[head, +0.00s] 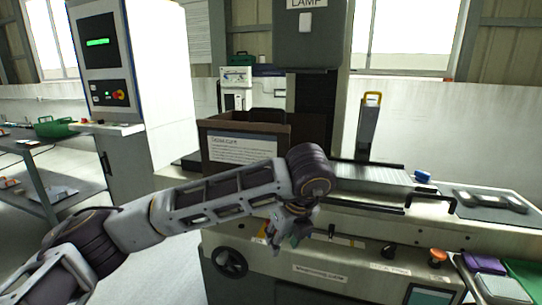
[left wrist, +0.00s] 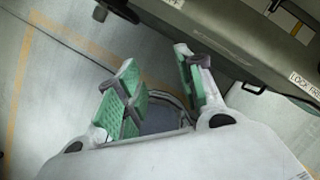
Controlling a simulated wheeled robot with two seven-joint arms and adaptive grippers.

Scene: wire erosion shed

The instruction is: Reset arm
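My left arm reaches in from the lower left in the head view, bends at a dark joint, and hangs its wrist down in front of the machine bench (head: 340,245). My left gripper (head: 283,238) is small and partly hidden there, close to the bench's front face. In the left wrist view the left gripper (left wrist: 157,66) shows two fingers with green pads, spread apart with nothing between them. The floor and the machine's lower edge show beyond the fingers. My right gripper is in neither view.
A handwheel (head: 230,262) and an orange-topped button (head: 437,257) are on the bench front. A brown box (head: 215,142) with a label stands behind my arm. A control cabinet (head: 160,75) stands at the left, beside a table (head: 40,165). Open floor lies at lower left.

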